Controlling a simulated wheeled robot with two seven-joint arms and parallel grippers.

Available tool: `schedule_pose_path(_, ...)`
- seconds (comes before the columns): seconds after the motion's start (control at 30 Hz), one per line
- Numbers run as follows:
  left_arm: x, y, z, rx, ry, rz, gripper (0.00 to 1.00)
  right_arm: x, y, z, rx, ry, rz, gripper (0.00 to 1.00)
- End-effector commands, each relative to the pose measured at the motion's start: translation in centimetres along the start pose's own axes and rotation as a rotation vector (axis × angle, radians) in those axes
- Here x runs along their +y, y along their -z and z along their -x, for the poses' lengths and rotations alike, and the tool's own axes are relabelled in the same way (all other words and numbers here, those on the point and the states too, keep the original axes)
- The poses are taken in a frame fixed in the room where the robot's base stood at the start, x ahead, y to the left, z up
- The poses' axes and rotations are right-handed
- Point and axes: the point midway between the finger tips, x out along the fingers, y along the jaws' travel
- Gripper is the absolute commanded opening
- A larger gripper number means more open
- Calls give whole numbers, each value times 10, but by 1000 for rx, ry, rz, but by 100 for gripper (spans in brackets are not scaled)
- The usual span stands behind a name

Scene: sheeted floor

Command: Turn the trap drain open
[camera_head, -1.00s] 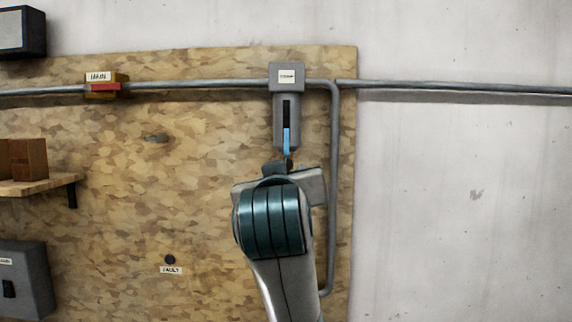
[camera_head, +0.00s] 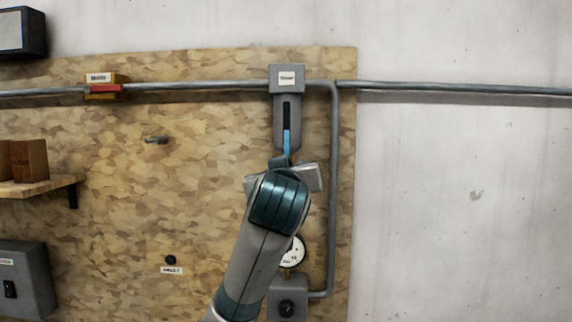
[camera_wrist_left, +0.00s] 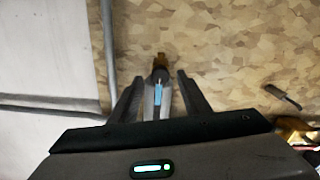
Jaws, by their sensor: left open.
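A grey box with a small unreadable label (camera_head: 287,78) sits on the pipe. Below it is a grey housing with a dark slot, where a blue lever (camera_head: 286,143) hangs upright. I cannot read whether this is the trap drain. My left gripper (camera_head: 281,161) is just below the lever, mostly hidden by its own wrist. In the left wrist view my left gripper (camera_wrist_left: 162,85) is open, with the blue lever (camera_wrist_left: 158,95) between its fingers. I cannot tell whether they touch. My right gripper is not in view.
A round gauge (camera_head: 293,252) and a grey box with a black knob (camera_head: 287,308) are below, partly behind my arm. A pipe (camera_head: 333,190) runs down close on the right. A yellow box with a red handle (camera_head: 104,88) and a shelf (camera_head: 40,186) are left.

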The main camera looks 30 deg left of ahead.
Motion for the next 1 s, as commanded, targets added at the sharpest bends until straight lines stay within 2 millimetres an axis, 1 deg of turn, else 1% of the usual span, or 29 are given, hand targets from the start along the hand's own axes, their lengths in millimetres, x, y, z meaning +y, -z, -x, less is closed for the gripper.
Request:
schedule_pose_path(0.03,0,3,-8,-2,4,-3,43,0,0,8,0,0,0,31)
schedule_pose_path(0.13,0,2,-18,-1,3,-2,43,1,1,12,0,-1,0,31)
schedule_pose_path(0.23,0,2,-25,0,2,-1,43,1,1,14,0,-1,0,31)
schedule_pose_path(0.4,0,0,-29,0,1,0,43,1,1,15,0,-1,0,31)
schedule_pose_path(0.6,0,0,-29,1,1,0,43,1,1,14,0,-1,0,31)
schedule_pose_path(0.63,0,0,-29,1,1,0,41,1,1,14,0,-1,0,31)
schedule_pose_path(0.67,0,0,-29,1,1,0,34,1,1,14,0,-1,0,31)
schedule_pose_path(0.7,0,0,-29,1,1,0,24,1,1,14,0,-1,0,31)
schedule_pose_path(0.8,0,0,-28,1,1,1,2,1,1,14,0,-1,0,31)
schedule_pose_path(1.0,0,0,-28,1,1,-3,2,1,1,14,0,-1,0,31)
